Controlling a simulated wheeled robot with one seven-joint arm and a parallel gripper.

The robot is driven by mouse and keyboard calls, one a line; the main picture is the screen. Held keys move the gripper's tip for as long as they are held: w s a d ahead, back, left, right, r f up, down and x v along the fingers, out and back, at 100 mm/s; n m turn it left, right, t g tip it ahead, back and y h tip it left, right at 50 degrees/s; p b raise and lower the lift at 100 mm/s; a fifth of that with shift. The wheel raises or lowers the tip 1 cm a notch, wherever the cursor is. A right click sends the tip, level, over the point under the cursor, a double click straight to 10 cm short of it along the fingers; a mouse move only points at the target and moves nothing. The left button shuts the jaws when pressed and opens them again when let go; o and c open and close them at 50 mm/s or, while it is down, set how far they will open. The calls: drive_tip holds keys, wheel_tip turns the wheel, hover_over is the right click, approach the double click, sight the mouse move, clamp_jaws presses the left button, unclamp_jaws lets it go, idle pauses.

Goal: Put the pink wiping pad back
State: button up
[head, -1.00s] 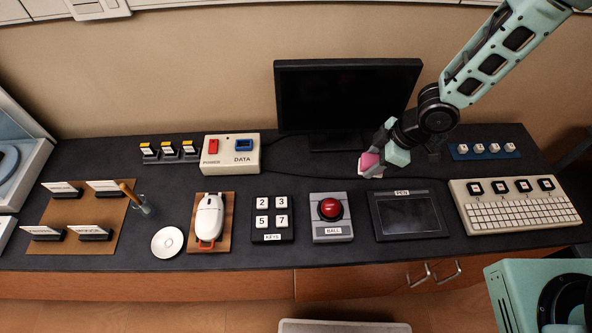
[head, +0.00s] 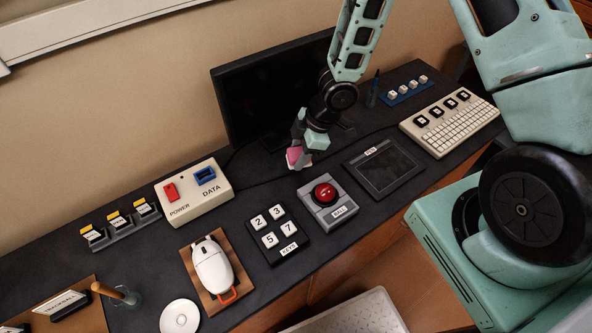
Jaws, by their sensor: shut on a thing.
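The pink wiping pad (head: 297,158) is in the jaws of my gripper (head: 302,148), in the head view. My gripper is shut on it and points down, in front of the monitor and behind the red trackball unit. The pad is at or just above the dark table top; I cannot tell whether it touches. Part of the pad is hidden by the jaws. A white round dish (head: 180,316) lies empty at the front left of the table.
The monitor (head: 262,98) stands behind my gripper. Nearby are the trackball unit (head: 345,211), pen tablet (head: 406,177), number keys (head: 262,252), white mouse (head: 213,268), data box (head: 180,210) and keyboard (head: 455,135). A strip of bare table lies between the data box and my gripper.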

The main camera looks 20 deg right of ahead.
drive_tip(key=shift+f, duration=2.45)
drive_tip(key=shift+b, duration=0.3)
drive_tip(key=shift+f, duration=0.2)
drive_tip(key=o, duration=1)
drive_tip(key=shift+c, duration=0.2)
drive_tip(key=shift+r, duration=0.1)
